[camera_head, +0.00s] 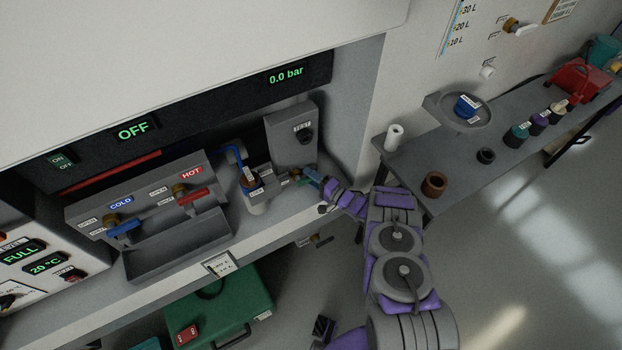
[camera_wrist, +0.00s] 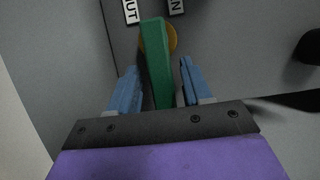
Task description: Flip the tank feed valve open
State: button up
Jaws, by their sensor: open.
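The tank feed valve has a green lever (camera_wrist: 156,65) on a brass-coloured pivot (camera_wrist: 172,38) in the wrist view. One label, partly cut off and ending in "UT" (camera_wrist: 131,11), sits at the lever's upper left; another ending in "N" (camera_wrist: 176,5) sits at its upper right. My gripper (camera_wrist: 159,67) is open, with one blue finger on each side of the lever. The right finger is close to it; contact is unclear. In the head view, my gripper (camera_head: 318,184) is at the valve below the grey panel box (camera_head: 292,138), and the lever is hard to make out.
Further left is a rack with a blue cold tap (camera_head: 123,228) and a red hot tap (camera_head: 192,197). A side bench (camera_head: 410,165) with small items is at right. The display (camera_head: 286,76) reads 0.0 bar.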

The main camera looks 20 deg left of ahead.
jog(key=shift+d+r, duration=0.1)
jog(key=shift+d, duration=0.15)
jog(key=shift+c, duration=1.2)
grip_shut()
